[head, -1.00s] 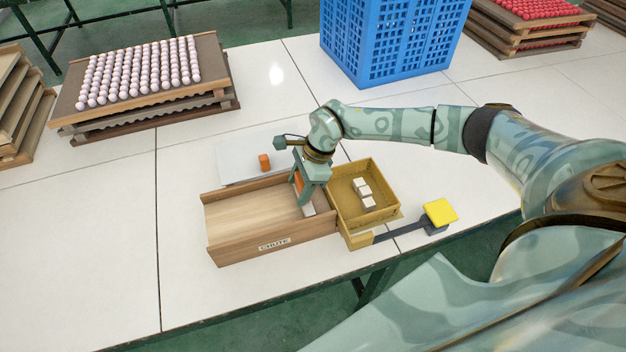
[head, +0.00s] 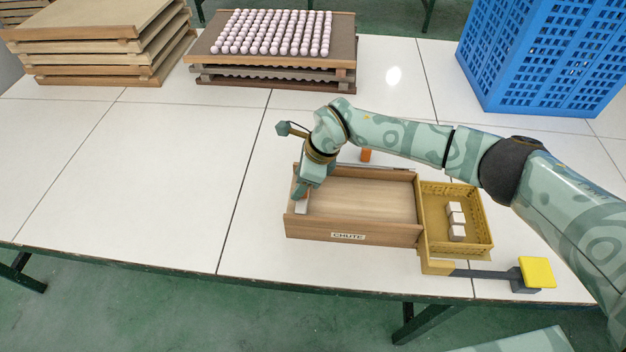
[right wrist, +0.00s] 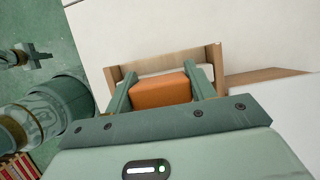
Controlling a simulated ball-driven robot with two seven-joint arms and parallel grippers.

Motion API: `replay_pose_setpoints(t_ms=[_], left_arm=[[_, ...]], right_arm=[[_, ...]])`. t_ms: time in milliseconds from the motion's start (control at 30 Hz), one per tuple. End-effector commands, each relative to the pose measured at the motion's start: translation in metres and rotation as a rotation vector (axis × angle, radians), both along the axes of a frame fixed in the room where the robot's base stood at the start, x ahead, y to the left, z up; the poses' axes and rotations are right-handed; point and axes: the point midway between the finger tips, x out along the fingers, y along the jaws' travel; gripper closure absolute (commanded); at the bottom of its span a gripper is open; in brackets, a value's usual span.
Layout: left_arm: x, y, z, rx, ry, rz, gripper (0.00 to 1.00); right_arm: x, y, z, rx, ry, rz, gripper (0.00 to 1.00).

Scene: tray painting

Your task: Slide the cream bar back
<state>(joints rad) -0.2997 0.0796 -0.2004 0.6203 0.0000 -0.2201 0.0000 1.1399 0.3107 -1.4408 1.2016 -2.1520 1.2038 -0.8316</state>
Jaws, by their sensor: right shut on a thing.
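The cream bar (head: 301,206) lies across the left end of the wooden chute (head: 347,237), inside its walls. In the right wrist view the bar (right wrist: 206,71) shows as a pale strip beside the chute's end wall. My right gripper (head: 300,193) is at that left end, low over the bar. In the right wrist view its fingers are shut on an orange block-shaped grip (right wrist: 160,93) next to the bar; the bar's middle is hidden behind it. A small green gripper-like part, apparently my left gripper (right wrist: 40,55), shows at the upper left; its jaws are unclear.
A yellow basket (head: 480,248) with several white blocks adjoins the chute's right end. A yellow pad (head: 537,272) on a dark arm is at the front right. An orange piece (head: 366,155) stands behind the chute. The table left of the chute is clear.

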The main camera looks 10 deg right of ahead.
Motion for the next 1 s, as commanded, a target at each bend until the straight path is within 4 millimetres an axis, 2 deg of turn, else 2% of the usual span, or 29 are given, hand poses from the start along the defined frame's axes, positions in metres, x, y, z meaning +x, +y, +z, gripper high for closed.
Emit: replay_pose_setpoints(t_ms=[333,367,400,433,767,867,1000], left_arm=[[0.000,0.000,0.000,0.000,0.000,0.000,1.00],[0.000,0.000,0.000,0.000,0.000,0.000,1.00],[0.000,0.000,0.000,0.000,0.000,0.000,1.00],[0.000,0.000,0.000,0.000,0.000,0.000,1.00],[0.001,0.000,0.001,0.000,-0.001,0.000,1.00],[0.001,0.000,0.006,0.000,-0.003,0.000,1.00],[0.003,0.000,0.014,0.000,-0.009,0.000,1.00]], right_arm=[[0.001,0.005,0.003,0.009,-0.005,0.000,0.86],[0.001,0.005,0.003,0.009,-0.005,0.000,0.37],[0.001,0.005,0.003,0.008,-0.005,0.001,0.26],[0.001,0.005,0.003,0.008,-0.005,0.001,0.24],[0.001,0.001,0.006,0.004,-0.003,0.000,0.24],[0.000,-0.003,0.019,0.004,-0.006,0.000,0.24],[-0.002,-0.016,0.051,0.004,-0.009,0.000,0.24]])
